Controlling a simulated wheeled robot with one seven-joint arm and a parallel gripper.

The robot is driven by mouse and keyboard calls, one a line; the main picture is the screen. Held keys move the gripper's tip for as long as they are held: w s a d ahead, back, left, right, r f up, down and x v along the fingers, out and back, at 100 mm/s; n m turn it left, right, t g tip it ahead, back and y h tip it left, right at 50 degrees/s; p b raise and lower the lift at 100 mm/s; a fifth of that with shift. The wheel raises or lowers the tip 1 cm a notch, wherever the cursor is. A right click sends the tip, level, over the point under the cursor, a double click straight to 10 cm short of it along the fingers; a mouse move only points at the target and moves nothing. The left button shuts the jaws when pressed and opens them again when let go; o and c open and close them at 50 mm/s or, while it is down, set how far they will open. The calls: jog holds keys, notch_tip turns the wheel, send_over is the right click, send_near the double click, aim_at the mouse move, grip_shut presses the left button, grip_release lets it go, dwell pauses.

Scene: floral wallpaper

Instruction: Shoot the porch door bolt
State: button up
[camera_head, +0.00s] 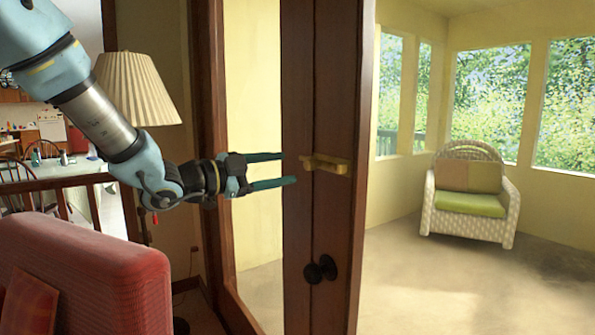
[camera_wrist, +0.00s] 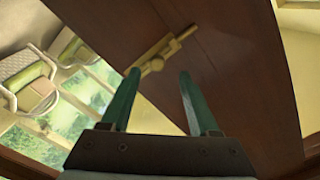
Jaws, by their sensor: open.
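The porch door (camera_head: 336,105) is dark brown wood and stands ajar in the middle of the head view, with the porch visible past its edge. A brass bolt (camera_head: 333,165) is mounted on it, above a dark round knob (camera_head: 320,269). The bolt also shows in the wrist view (camera_wrist: 160,54), tilted, just beyond the fingertips. My gripper (camera_head: 291,168) is open, its two green fingers pointing right toward the bolt. In the wrist view my gripper (camera_wrist: 160,72) has nothing between its fingers. Whether a fingertip touches the bolt I cannot tell.
A red upholstered seat back (camera_head: 90,270) stands at lower left, below my arm. A pleated lampshade (camera_head: 136,88) is behind my arm. The wooden door frame (camera_head: 210,120) stands left of the door. A wicker chair (camera_head: 470,195) sits on the porch with open floor around it.

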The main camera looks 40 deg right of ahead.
jog(key=shift+w+a, duration=0.1)
jog(key=shift+a, duration=1.5)
jog(key=shift+w, duration=0.1)
jog(key=w+a+f+n+t+y, duration=0.5)
jog(key=w+a+f+n, duration=0.2)
jog(key=a, duration=0.2)
jog(key=w+a+f+n+t+y, duration=0.4)
jog(key=w+a+f+n+y, duration=0.25)
jog(key=a, duration=0.25)
jog(key=s+a+f+n+g+y, duration=0.1)
jog(key=s+a+f+n+y, duration=0.2)
jog(key=a, duration=0.5)
jog(key=s+a+f+n+g+y, duration=0.1)
jog(key=s+a+f+n+y, duration=0.15)
jog(key=a+n, duration=0.35)
jog(key=s+a+f+n+g, duration=0.3)
jog(key=s+a, duration=0.3)
jog(key=s, duration=0.2)
jog(key=shift+s+a+n+g+y, duration=0.3)
jog(key=shift+n+g+y, duration=0.15)
jog(key=shift+g, duration=0.25)
jog(key=shift+w+f, duration=0.1)
